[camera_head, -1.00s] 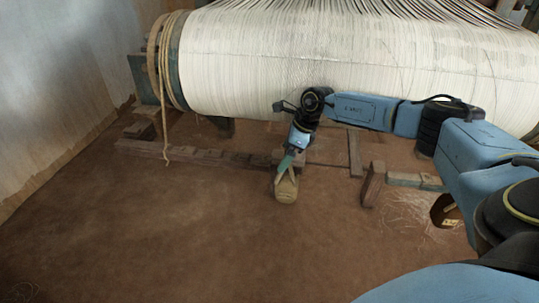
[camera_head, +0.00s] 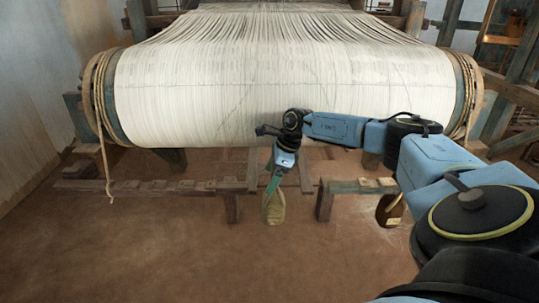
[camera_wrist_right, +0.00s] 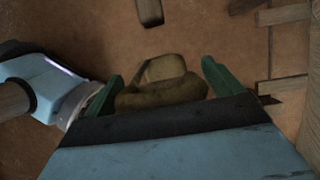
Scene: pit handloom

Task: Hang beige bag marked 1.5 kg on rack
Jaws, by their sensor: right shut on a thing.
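My right gripper (camera_head: 272,184) is shut on the beige bag (camera_head: 274,208), which hangs below the fingers above the floor. In the right wrist view the bag (camera_wrist_right: 163,93) sits between the teal fingertips (camera_wrist_right: 163,84). I cannot read any weight mark on it. The low wooden rack (camera_head: 150,187) runs in front of the loom, with notched blocks along its left part and a shorter right part (camera_head: 355,186). In the head view the bag is near the gap between these parts, apart from the floor as far as I can tell. My left gripper is out of view.
A second, brownish bag (camera_head: 390,212) is at the right end of the rack, partly behind my right arm. The large warp-wound beam (camera_head: 285,90) stands close behind my wrist. A rope (camera_head: 105,170) dangles at its left. The front floor (camera_head: 180,260) is clear.

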